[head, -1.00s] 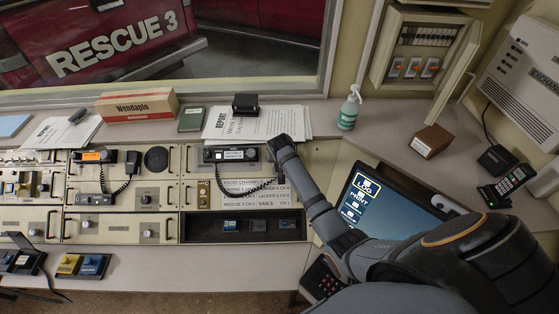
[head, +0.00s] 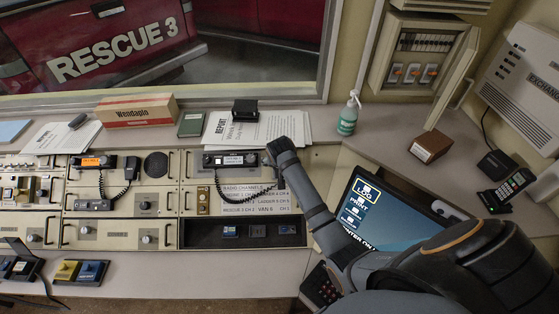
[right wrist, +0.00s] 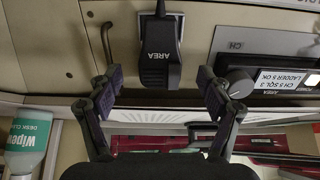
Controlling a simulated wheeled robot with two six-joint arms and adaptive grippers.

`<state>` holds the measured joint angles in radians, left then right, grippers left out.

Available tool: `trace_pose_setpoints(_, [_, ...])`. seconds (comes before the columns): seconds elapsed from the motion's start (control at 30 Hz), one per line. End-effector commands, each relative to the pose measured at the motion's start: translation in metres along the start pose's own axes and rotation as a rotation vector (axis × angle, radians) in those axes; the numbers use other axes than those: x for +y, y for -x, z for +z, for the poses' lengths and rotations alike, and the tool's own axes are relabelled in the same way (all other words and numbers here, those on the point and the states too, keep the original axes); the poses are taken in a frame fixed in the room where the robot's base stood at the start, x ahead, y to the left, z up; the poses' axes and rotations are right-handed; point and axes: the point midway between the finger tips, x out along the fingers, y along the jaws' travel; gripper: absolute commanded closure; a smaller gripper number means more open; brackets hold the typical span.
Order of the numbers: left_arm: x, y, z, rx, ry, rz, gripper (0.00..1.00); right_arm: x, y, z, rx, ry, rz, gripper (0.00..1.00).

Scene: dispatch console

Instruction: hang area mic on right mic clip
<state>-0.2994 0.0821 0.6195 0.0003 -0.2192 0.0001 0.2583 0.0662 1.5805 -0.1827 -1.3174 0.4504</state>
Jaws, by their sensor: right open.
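The black area mic (right wrist: 160,55), marked AREA, is against the cream console panel in the right wrist view, upside down in that picture with its cord at the top. Its radio (head: 229,160) and coiled cord (head: 245,194) show in the head view, where my right gripper covers the mic. My right gripper (right wrist: 162,78) is open, its fingertips apart on either side of the mic without visible contact. A second mic (head: 132,168) hangs beside the left radio (head: 93,162). My left gripper is out of view.
A green-labelled bottle (head: 348,115) and a brown box (head: 429,146) stand on the ledge to the right. Papers (head: 240,131) lie behind the radio. A monitor (head: 375,212) is close to my right arm. A dark recessed tray (head: 200,236) is below the radio.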

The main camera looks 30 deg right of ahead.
Motion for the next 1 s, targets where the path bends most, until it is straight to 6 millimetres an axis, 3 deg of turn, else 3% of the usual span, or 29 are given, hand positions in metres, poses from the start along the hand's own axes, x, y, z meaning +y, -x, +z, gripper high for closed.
trace_pose_setpoints(0.2, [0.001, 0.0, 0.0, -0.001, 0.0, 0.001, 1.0, -0.001, 0.054, 0.0, 0.003, -0.001, -0.004, 0.21])
trace_pose_setpoints(0.4, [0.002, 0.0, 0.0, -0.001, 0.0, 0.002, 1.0, -0.001, 0.081, 0.0, 0.001, 0.0, -0.002, 0.21])
trace_pose_setpoints(1.0, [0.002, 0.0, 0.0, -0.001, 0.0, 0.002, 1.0, 0.0, 0.085, 0.0, 0.0, 0.0, -0.001, 0.21])
